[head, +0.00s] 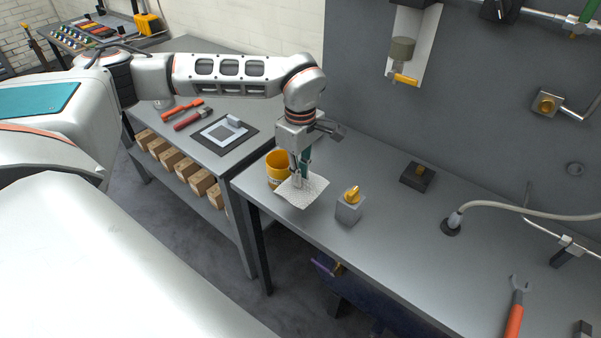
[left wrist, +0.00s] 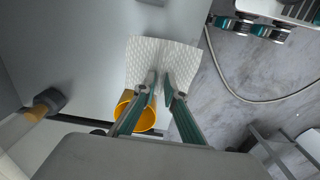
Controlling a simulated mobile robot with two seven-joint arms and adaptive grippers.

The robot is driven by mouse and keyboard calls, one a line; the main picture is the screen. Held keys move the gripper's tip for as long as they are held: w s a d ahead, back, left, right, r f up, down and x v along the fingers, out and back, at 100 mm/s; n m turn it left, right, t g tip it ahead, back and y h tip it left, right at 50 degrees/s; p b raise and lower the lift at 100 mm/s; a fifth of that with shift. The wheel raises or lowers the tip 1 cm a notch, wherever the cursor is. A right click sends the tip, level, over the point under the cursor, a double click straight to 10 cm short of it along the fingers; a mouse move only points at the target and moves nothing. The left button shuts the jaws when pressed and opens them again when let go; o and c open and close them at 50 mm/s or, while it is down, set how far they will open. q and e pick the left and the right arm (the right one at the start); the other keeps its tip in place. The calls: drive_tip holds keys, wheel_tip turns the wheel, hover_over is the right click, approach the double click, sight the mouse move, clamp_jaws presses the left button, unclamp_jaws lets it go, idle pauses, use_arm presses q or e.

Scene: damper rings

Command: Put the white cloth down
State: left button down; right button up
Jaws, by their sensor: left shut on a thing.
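The white cloth (head: 312,189) is a small textured square at the front left part of the grey workbench, close to the yellow mug. My left gripper (head: 298,180) points down and is shut on the middle of the cloth. In the left wrist view the fingertips (left wrist: 160,84) pinch the cloth (left wrist: 143,58), which spreads to both sides, its right part overlapping the bench edge in the picture. I cannot tell whether the cloth touches the bench top. My right gripper is not in view.
The yellow mug (head: 276,171) stands just left of the cloth and shows behind the fingers in the left wrist view (left wrist: 147,116). A grey block with a yellow knob (head: 349,210) stands to the right. Bare bench top (head: 400,235) lies beyond it. A hose (head: 510,208) lies farther right.

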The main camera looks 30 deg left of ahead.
use_arm(q)
drive_tip(key=shift+r, duration=0.1)
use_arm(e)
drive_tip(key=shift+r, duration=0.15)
use_arm(q)
drive_tip(key=shift+r+p, duration=0.1)
drive_tip(key=shift+p, duration=0.25)
drive_tip(key=shift+f+b, duration=0.35)
drive_tip(key=shift+f, duration=0.5)
drive_tip(key=shift+f+b, duration=0.65)
drive_tip(key=shift+f, duration=0.25)
drive_tip(key=shift+f+b, duration=0.35)
drive_tip(key=shift+f, duration=0.45)
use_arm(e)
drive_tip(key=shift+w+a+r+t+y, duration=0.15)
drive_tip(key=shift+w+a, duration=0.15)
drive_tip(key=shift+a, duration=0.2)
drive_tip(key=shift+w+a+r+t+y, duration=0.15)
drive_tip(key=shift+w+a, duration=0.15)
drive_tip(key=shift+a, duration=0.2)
use_arm(q)
drive_tip(key=shift+f, duration=0.15)
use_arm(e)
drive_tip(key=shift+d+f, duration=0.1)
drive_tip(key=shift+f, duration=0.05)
